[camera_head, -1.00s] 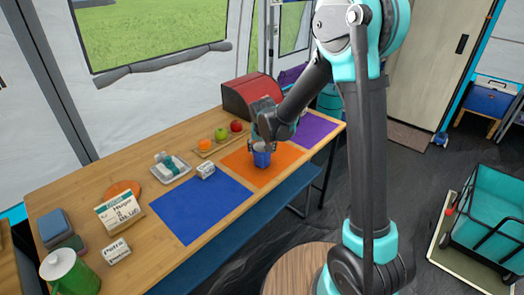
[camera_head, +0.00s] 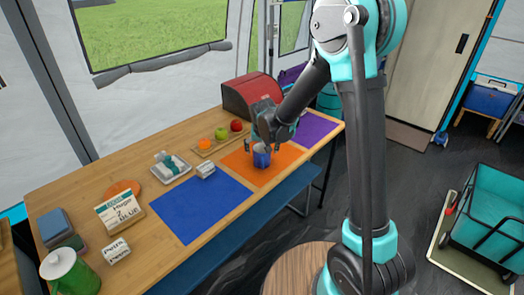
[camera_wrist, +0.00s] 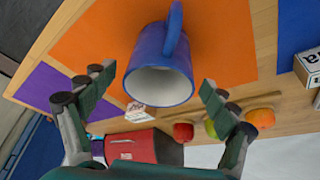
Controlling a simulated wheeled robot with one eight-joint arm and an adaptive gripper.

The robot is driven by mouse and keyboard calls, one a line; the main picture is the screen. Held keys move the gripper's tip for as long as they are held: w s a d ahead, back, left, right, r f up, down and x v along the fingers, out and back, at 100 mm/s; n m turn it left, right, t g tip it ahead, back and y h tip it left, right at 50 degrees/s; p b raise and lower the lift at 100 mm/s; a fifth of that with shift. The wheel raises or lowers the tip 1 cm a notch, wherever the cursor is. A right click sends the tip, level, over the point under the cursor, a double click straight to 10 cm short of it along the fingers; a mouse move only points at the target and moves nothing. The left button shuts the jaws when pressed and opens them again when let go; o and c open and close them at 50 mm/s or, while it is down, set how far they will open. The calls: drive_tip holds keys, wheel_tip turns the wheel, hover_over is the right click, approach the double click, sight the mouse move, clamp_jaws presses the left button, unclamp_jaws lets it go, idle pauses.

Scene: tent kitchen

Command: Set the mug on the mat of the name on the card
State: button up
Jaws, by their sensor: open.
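The blue mug (camera_head: 261,159) stands upright on the orange mat (camera_head: 287,157). In the wrist view the mug (camera_wrist: 152,50) shows its pale inside and its handle. My gripper (camera_head: 264,146) is open at the mug's top; in the wrist view its fingers are spread on both sides, with gaps to the mug. The large card (camera_head: 120,210) at the left appears to read "Hugo" and "2 BLUE". The blue mat (camera_head: 200,204) lies left of the orange one, the purple mat (camera_head: 315,129) right. One small name block (camera_head: 116,252) seems to read "Petra"; another (camera_head: 205,170) is too small to read.
A tray with fruit (camera_head: 221,134) and a red bread box (camera_head: 250,97) stand behind the mats. A grey dish (camera_head: 167,168) lies behind the blue mat. A green pitcher (camera_head: 69,272) stands at the near left corner. The blue mat is bare.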

drive_tip(key=a+v, duration=0.1)
drive_tip(key=v, duration=1.1)
drive_tip(key=s+d+f, duration=0.1)
drive_tip(key=s+d, duration=0.2)
drive_tip(key=d, duration=0.4)
drive_tip(key=s+d+f, duration=0.1)
drive_tip(key=s+d, duration=0.3)
drive_tip(key=d, duration=0.4)
drive_tip(key=s+d+f, duration=0.3)
drive_tip(key=s+d, duration=0.2)
drive_tip(key=s, duration=0.2)
drive_tip(key=s+d+f+m, duration=0.1)
drive_tip(key=s+d+f, duration=0.2)
drive_tip(key=s+d, duration=0.3)
drive_tip(key=shift+s+d+f+h, duration=0.3)
drive_tip(key=shift+s+f, duration=0.05)
drive_tip(key=shift+s, duration=0.55)
drive_tip(key=shift+c, duration=0.5)
